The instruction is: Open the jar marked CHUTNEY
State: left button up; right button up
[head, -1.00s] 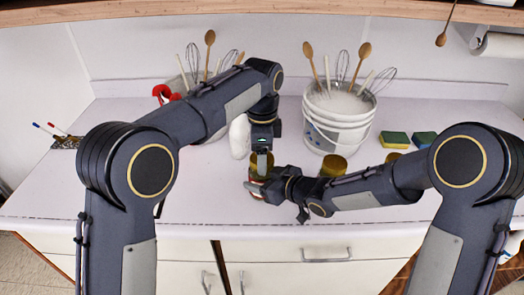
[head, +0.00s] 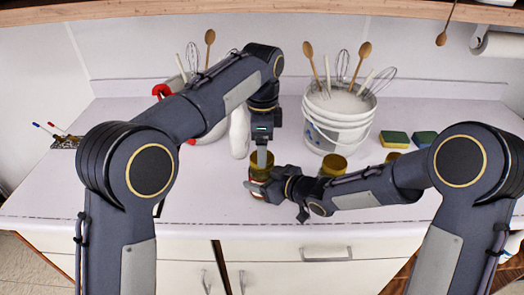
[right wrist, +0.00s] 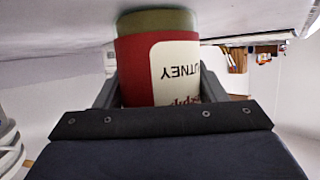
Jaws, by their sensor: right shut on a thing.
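The jar marked CHUTNEY has a red and white label (right wrist: 180,72), with "UTNEY" readable upside down in the right wrist view. In the head view its gold-olive top (head: 255,171) shows at the counter's middle. My right gripper (head: 257,187) is shut around the jar's side, with a finger on each side in the right wrist view. My left gripper (head: 262,160) points down over the jar's top. Its fingers are seen edge-on, so their opening is unclear. Whether the lid is on the jar or held by the left gripper is unclear.
Another gold-topped jar (head: 333,164) stands right of the chutney jar, with a further one (head: 393,155) partly behind my right arm. A white utensil bucket (head: 338,132) is behind. Sponges (head: 395,139) lie at right. A white bottle (head: 239,135) stands behind left.

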jog(key=o, duration=2)
jog(key=shift+c, duration=0.2)
